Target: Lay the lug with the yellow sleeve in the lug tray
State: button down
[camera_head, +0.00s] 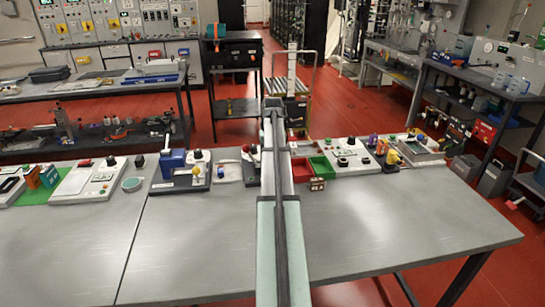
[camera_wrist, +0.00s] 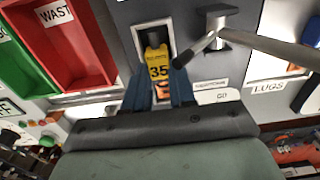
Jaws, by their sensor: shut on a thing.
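My gripper (camera_wrist: 158,80), with two blue fingers, is shut on the yellow-sleeved lug (camera_wrist: 157,58), whose sleeve reads "35". In the wrist view the lug lies against a white-framed opening in a grey fixture; I cannot tell if it is still inside or lifted above it. The lug tray, with a "LUGS" label (camera_wrist: 269,87), is at the right of the wrist view and only partly in frame. In the head view my own arm hides the gripper and the lug.
A grey lever handle (camera_wrist: 250,42) crosses just right of the lug, between it and the lug tray. A red waste bin (camera_wrist: 90,78) and a green bin (camera_wrist: 18,84) stand to the left. The grey bench (camera_head: 400,220) has clear room in front.

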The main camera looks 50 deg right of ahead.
jog(key=shift+f, duration=0.1)
dwell(0.3)
jog(key=c, duration=0.8)
grip_release()
jog(key=shift+c, duration=0.2)
notch_tip(320, 180, up, 14)
jog(key=shift+f, duration=0.1)
